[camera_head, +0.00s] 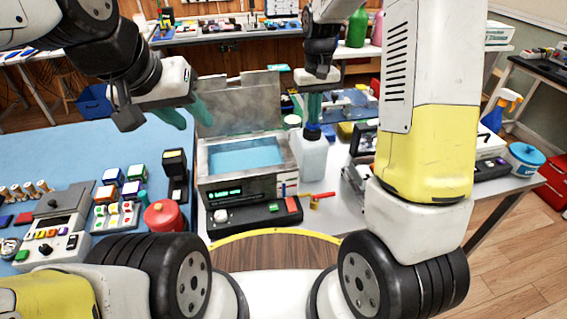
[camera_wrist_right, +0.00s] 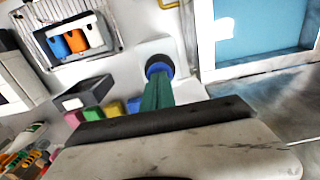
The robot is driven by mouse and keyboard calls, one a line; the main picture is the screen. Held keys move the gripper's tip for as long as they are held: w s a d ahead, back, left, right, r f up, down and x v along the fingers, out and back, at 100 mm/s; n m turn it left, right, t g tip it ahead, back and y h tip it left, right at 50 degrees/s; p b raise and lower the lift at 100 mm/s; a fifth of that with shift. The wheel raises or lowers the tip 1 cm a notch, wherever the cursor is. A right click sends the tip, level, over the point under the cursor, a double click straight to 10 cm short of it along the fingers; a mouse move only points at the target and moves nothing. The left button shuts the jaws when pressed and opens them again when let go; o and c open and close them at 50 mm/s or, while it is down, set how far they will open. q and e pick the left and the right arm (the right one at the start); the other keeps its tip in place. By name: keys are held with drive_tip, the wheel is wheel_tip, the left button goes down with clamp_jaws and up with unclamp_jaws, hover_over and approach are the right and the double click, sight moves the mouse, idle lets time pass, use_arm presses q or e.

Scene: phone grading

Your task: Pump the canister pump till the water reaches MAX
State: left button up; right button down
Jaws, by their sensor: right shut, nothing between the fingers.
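The white canister (camera_head: 313,160) stands upright on the table right of the open tank (camera_head: 200,180), which holds blue water (camera_head: 245,158). My left gripper (camera_head: 190,120) is open and empty, fingers apart, over the tank's left side. No MAX mark is readable.
The tank's grey lid (camera_head: 237,100) stands raised behind it. A control box (camera_head: 255,215) is in front, with a red-handled valve (camera_head: 322,197) beside it.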

drive_tip(key=shift+f, duration=0.15)
wheel_tip(320, 180, up, 8)
drive_tip(key=shift+f, duration=0.2)
idle(0.8)
idle(0.7)
wheel_tip(320, 180, up, 4)
drive_tip(key=shift+f, duration=3.1)
drive_tip(key=shift+f, duration=0.1)
